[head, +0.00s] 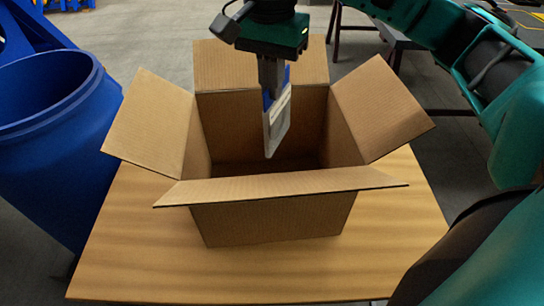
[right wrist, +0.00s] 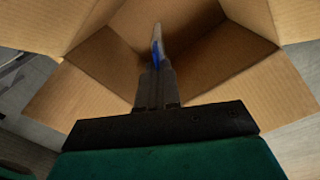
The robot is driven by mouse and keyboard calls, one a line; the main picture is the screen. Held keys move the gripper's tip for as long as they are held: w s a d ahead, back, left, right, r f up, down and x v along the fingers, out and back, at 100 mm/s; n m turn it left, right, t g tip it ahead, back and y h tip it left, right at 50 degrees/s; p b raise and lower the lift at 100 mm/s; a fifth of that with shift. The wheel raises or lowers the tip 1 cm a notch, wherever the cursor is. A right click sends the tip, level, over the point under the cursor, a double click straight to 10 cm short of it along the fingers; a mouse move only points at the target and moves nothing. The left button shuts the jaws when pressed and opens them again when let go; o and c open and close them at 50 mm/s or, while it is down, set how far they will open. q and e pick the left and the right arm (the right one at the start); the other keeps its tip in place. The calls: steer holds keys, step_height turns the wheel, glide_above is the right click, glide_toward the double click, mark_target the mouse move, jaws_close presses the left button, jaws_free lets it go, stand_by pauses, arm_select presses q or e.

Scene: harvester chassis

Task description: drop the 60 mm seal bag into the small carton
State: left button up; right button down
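The small carton (head: 270,220) stands open on a wooden table, its flaps folded outward. My right gripper (head: 271,88) points down over the carton's opening and is shut on the seal bag (head: 278,122), a thin white and blue packet hanging upright. The bag's lower part is inside the opening, clear of the walls. In the right wrist view the bag (right wrist: 157,45) shows edge-on beyond the fingers (right wrist: 156,85), with the carton's inside (right wrist: 205,45) around it. The print on the bag cannot be read. My left gripper is not in view.
The wooden table top (head: 130,245) is bare around the carton. A large blue barrel (head: 55,140) stands at the left, close to the table. The carton's side flaps (head: 150,120) spread out to left and right. Grey floor lies behind.

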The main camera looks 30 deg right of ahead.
steer(key=shift+f, duration=0.2)
steer(key=c, duration=1.3)
jaws_free()
steer(key=shift+o, duration=0.2)
steer(key=shift+r, duration=0.1)
step_height(320, 180, up, 13)
steer(key=p, duration=0.1)
steer(key=shift+p, duration=0.4)
